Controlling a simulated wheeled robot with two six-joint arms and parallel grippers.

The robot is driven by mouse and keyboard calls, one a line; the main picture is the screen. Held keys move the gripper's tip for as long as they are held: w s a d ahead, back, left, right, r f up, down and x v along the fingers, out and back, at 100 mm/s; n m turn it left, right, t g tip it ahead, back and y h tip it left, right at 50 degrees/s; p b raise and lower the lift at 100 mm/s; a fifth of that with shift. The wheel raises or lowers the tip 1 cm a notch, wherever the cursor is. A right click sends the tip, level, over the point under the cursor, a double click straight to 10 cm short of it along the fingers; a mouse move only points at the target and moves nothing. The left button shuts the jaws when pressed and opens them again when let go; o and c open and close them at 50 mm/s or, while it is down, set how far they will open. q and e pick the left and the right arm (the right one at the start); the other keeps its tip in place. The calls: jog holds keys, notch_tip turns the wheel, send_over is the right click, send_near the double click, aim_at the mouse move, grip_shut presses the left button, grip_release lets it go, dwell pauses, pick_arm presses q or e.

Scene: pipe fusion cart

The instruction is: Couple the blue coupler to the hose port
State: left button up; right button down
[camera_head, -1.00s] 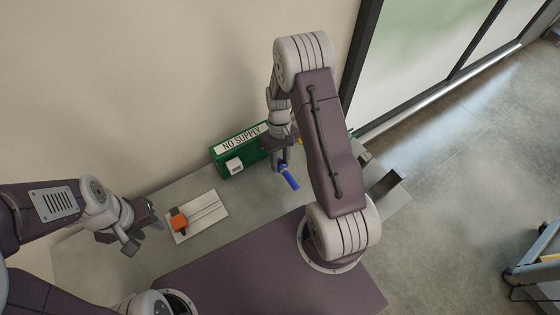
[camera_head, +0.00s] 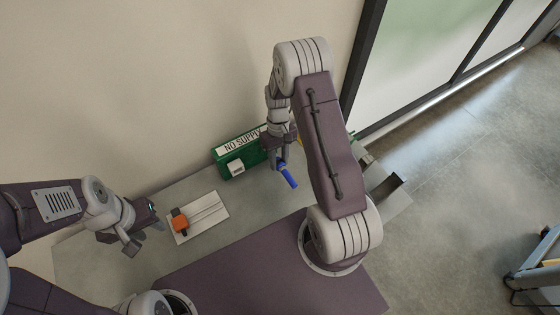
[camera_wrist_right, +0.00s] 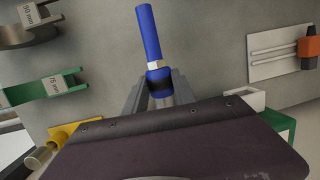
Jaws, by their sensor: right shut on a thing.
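The blue coupler (camera_head: 288,177) is a blue tube. In the right wrist view the coupler (camera_wrist_right: 152,45) has a silver nut and a black band at its near end. My right gripper (camera_head: 279,163) is shut on the coupler's banded end and holds it in front of the green box (camera_head: 227,173) signed "NO SUPPLY". In the right wrist view the finger ends flank the band, and a dark plate hides the rest. I cannot make out the hose port in any view. My left gripper (camera_head: 143,238) is open and empty at the bench's left end.
A white plate (camera_head: 212,211) with rails and an orange block (camera_head: 180,222) lies on the grey bench, right of my left gripper. In the right wrist view, a grey clamp (camera_wrist_right: 30,27), a green clamp (camera_wrist_right: 50,87) and a yellow part (camera_wrist_right: 65,135) lie to the left.

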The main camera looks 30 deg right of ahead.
jog(key=shift+w, duration=0.55)
jog(key=shift+w+a, duration=0.1)
jog(key=shift+w, duration=0.55)
jog(key=c, duration=0.9)
grip_release()
jog(key=shift+w, duration=0.1)
jog(key=shift+c, duration=0.2)
jog(key=b+v, duration=0.2)
jog(key=v, duration=0.7)
jog(key=shift+a, duration=0.1)
